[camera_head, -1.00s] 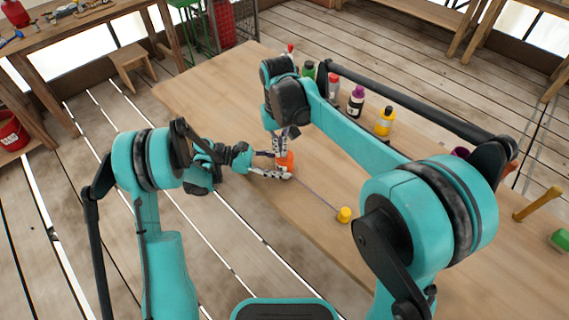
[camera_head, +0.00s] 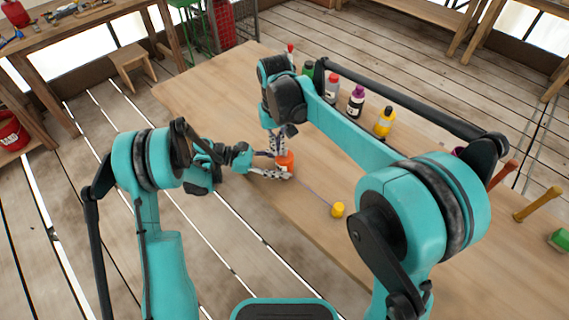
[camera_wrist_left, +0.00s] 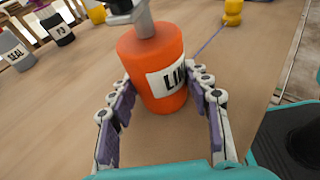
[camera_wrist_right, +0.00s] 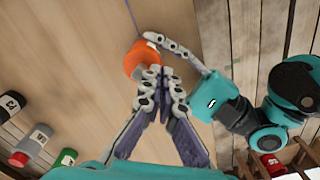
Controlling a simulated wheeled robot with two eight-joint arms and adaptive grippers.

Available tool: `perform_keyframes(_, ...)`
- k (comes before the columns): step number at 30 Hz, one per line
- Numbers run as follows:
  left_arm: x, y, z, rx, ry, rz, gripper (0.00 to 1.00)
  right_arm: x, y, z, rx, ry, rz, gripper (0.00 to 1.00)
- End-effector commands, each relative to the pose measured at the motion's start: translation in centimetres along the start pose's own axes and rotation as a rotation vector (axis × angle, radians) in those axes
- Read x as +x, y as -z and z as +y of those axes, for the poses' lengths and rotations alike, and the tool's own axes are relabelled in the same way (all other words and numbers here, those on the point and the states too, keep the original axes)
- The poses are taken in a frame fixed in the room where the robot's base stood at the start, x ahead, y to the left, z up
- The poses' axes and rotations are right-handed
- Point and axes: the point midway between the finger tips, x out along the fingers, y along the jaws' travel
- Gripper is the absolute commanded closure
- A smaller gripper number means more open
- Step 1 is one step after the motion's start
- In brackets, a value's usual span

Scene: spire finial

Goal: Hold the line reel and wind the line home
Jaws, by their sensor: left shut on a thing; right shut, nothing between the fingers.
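The orange line reel (camera_head: 287,158) stands on the table near its left edge, with its label partly visible in the left wrist view (camera_wrist_left: 158,75). My left gripper (camera_head: 274,173) is shut on the reel's body, one finger on each side. A thin purple line (camera_wrist_left: 208,42) runs from the reel to a yellow weight (camera_head: 338,209) on the table.
Several bottles, including a yellow one (camera_head: 384,122) and a dark one (camera_head: 356,101), stand along the table's far side. The table (camera_head: 215,95) left of the bottles is clear.

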Motion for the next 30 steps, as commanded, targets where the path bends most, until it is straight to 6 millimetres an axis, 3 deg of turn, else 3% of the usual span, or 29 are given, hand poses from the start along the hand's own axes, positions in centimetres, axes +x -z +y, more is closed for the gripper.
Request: perform_keyframes(30,0.1,0.0,-0.1,0.001,0.002,0.001,0.68,0.0,1.4,-0.3,0.000,0.000,0.002,1.00)
